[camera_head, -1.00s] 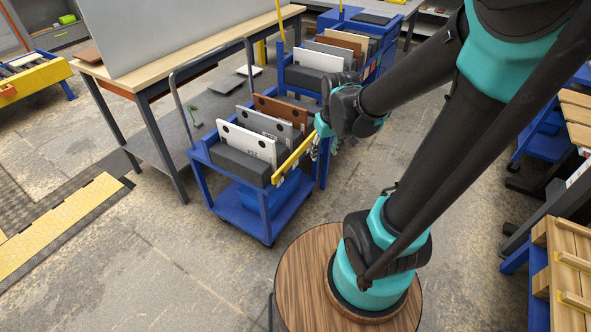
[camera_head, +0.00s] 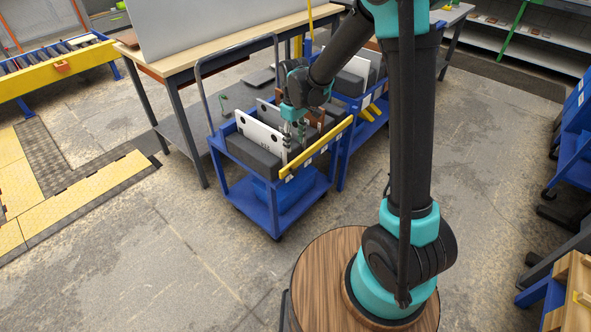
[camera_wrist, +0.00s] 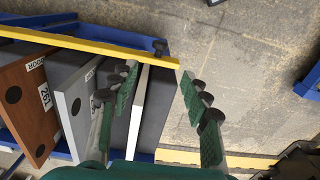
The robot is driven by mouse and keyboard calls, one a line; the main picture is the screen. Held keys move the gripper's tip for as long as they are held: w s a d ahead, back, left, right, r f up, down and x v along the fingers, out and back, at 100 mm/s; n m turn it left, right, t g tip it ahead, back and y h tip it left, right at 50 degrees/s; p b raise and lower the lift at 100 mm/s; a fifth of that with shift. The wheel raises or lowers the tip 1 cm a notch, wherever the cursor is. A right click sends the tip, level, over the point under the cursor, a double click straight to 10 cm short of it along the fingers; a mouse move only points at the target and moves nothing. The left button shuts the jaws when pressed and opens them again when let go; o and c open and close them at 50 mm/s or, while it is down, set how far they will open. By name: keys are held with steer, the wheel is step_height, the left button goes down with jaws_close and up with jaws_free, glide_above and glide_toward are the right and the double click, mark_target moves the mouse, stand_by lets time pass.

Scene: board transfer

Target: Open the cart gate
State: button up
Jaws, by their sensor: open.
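The blue cart (camera_head: 262,218) stands in front of the workbench with boards upright in its top. Its gate is a long yellow bar (camera_head: 318,148) lying across the cart's near right side. In the wrist view the bar (camera_wrist: 90,44) runs across the top left and ends near my fingertips. My gripper (camera_head: 293,132) is above the cart, behind the bar, pointing down. In the wrist view its two green-padded fingers (camera_wrist: 159,74) are apart, with a white board (camera_wrist: 139,110) and a dark grey block (camera_wrist: 154,108) seen between them. I cannot tell whether a finger touches the bar.
A brown board (camera_wrist: 28,100) and a grey board (camera_wrist: 76,100) stand beside the white one. A second blue cart (camera_head: 350,148) stands close behind. The workbench (camera_head: 215,62) is at the back left. Open floor (camera_head: 190,245) lies left of the cart.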

step_height(320, 180, down, 14)
steer(key=shift+f, duration=0.1)
stand_by(0.4)
jaws_close()
stand_by(0.3)
